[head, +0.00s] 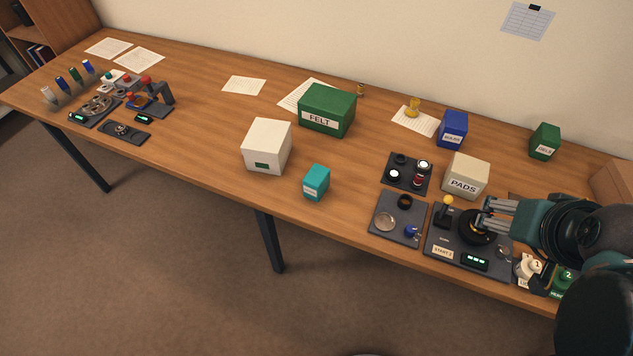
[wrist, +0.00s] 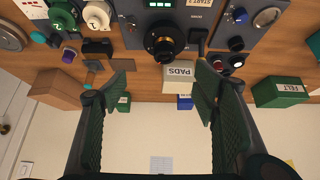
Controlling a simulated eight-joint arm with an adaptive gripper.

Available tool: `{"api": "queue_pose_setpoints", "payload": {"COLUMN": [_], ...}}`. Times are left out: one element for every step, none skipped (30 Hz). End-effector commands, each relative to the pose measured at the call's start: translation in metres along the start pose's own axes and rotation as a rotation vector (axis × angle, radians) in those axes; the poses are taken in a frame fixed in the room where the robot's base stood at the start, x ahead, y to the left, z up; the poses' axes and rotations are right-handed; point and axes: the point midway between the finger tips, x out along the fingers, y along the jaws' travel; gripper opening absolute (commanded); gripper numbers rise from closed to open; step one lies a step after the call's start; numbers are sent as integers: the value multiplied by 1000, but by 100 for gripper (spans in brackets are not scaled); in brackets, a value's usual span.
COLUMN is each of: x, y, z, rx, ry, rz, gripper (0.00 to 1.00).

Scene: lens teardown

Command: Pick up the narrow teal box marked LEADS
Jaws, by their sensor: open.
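A small teal box (head: 316,182) with a white label stands upright near the front edge of the table, left of centre in the head view. Its lettering is too small to read. My gripper (head: 482,215) is far to its right, over the dark station with a black round part. In the wrist view my gripper (wrist: 163,82) has its two fingers spread wide, with nothing held between them. I cannot make out the teal box clearly in the wrist view.
A white box (head: 266,147) stands left of the teal box, and the green FELT box (head: 326,111) behind it. Dark trays of small parts (head: 398,219) and the PADS box (head: 466,176) lie between it and my gripper. Bare tabletop surrounds the teal box.

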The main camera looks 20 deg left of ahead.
Motion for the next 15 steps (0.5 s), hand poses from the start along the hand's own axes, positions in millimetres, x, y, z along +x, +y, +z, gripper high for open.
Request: {"api": "queue_pose_setpoints", "payload": {"x": [0,0,0,0,0,0,0,0,0,0,0,1,1,2,2], "y": [0,-1,-2,-3,-4,-6,-8,-10,-13,-15,-18,-22,-26,-29,-35], "z": [-1,-1,-2,-3,-4,-6,-8,-9,-12,-14,-16,-20,-22,-25,-28], "rx": [-2,-4,-8,-12,-16,-24,-31,-38,-50,-60,-72,-89,-102,-115,-135], "ry": [-1,-2,-3,-5,-7,-10,-13,-17,-22,-27,-32,-40,-45,-51,-60], "rz": [-1,-1,-3,-4,-6,-9,-11,-14,-18,-21,-25,-31,-35,-40,-47], "gripper": [60,60,60,60,60,60,60,60,60,60,60,60,60,60,60]}}
